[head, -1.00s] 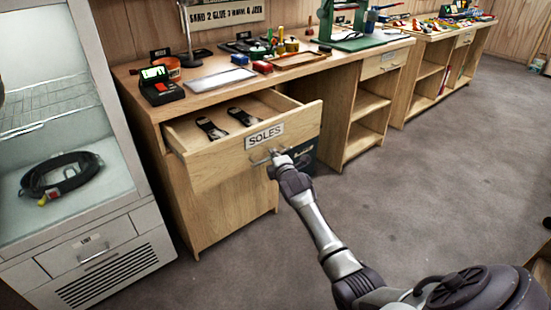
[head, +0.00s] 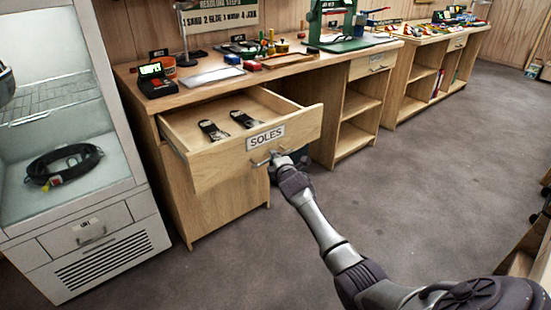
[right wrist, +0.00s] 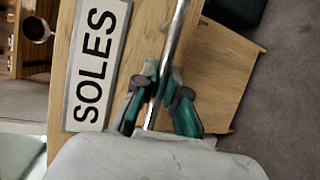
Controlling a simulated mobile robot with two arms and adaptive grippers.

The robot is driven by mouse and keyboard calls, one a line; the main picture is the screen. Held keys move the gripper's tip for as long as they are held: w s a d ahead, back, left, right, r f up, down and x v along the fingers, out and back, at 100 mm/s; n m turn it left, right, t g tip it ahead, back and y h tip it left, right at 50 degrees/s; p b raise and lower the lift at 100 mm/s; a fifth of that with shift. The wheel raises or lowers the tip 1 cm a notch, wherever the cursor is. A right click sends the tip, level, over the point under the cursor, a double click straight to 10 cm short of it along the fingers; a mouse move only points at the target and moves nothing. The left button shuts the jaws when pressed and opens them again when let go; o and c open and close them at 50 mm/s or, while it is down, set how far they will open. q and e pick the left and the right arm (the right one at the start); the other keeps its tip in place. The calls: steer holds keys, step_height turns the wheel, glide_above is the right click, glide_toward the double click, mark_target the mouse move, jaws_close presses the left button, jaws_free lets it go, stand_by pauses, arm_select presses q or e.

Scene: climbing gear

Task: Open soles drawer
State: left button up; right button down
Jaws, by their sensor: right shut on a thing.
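The soles drawer (head: 232,158) is pulled out from the workbench, with a white SOLES label (head: 266,137) on its front. Two dark soles (head: 213,130) lie inside. My right gripper (head: 277,156) is at the drawer's metal bar handle (head: 260,163). In the right wrist view, the fingers (right wrist: 160,100) close on either side of the handle (right wrist: 173,42), with the label (right wrist: 97,65) to the left. Only a small dark part at the left edge of the head view may belong to my left arm; the left gripper itself does not show.
A glass-fronted cabinet (head: 119,212) with a coiled black cable stands at the left. The workbench top (head: 165,103) carries tools, a tray and a red-black device. Open grey floor (head: 400,180) lies right of the drawer. A wooden piece of furniture is at the lower right edge.

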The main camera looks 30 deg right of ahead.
steer(key=c, duration=1.2)
jaws_free()
steer(key=v, duration=1.2)
